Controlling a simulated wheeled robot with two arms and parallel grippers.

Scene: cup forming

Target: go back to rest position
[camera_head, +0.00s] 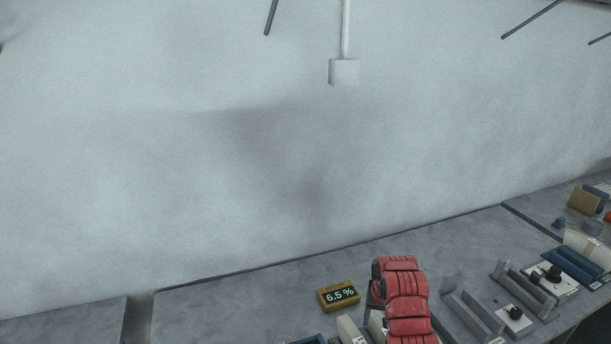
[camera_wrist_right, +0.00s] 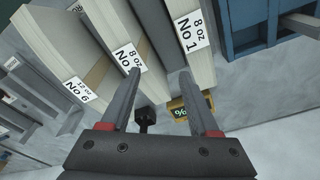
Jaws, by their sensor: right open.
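My right arm's red links (camera_head: 404,300) stand over the worktable at the lower middle of the head view. They hide most of the right gripper there. In the wrist view my right gripper (camera_wrist_right: 159,74) is open, with its two grey fingers apart. No held object shows between the fingers. Pale stacks or boxes with white labels lie beyond the fingertips: one reads 8 oz No 1 (camera_wrist_right: 189,32), another 8 oz (camera_wrist_right: 128,57), another 12 oz No 6 (camera_wrist_right: 79,89). Whether the fingers touch them I cannot tell. My left gripper is not in view.
A yellow display (camera_head: 339,296) reading 6.5 % stands on the grey worktable (camera_head: 230,302), left of my arm. Grey holders (camera_head: 470,310) and white units with black knobs (camera_head: 514,315) stand to the right. A blue rack (camera_wrist_right: 250,28) is in the wrist view. The table's left part is clear.

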